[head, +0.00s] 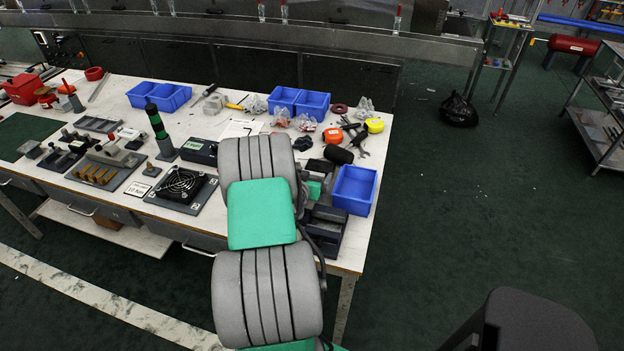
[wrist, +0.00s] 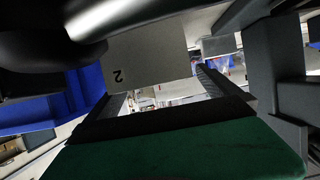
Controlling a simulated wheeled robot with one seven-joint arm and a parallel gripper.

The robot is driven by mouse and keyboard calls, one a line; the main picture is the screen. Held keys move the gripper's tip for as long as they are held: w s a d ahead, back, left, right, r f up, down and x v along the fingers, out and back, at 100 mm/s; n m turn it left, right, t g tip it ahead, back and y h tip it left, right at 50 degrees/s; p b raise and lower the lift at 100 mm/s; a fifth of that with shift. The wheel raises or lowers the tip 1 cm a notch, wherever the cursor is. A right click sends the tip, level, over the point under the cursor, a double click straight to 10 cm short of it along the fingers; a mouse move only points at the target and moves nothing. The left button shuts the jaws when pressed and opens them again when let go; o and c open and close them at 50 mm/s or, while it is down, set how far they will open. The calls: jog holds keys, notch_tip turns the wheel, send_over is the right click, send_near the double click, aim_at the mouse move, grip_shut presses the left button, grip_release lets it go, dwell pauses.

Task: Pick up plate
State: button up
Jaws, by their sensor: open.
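In the wrist view, a pale grey plate (wrist: 147,62) marked with an upside-down "2" is ahead of my gripper (wrist: 163,88). The two dark fingers are apart, one towards each side of the plate's lower edge. I see no grip on the plate, and cannot tell whether a finger touches it. In the head view my own arm covers most of the gripper, and I cannot make out the plate there. A dark slotted fixture (head: 328,236) shows beside my arm at the table's right end.
A blue bin (head: 354,189) stands close to the right of my arm, and blue also shows in the wrist view (wrist: 40,112). Dark bars crowd the wrist view. Tools, tape measures and a fan unit (head: 181,186) lie on the white table (head: 215,120).

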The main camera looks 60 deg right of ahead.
jog(key=c, duration=1.6)
jog(key=shift+c, duration=0.2)
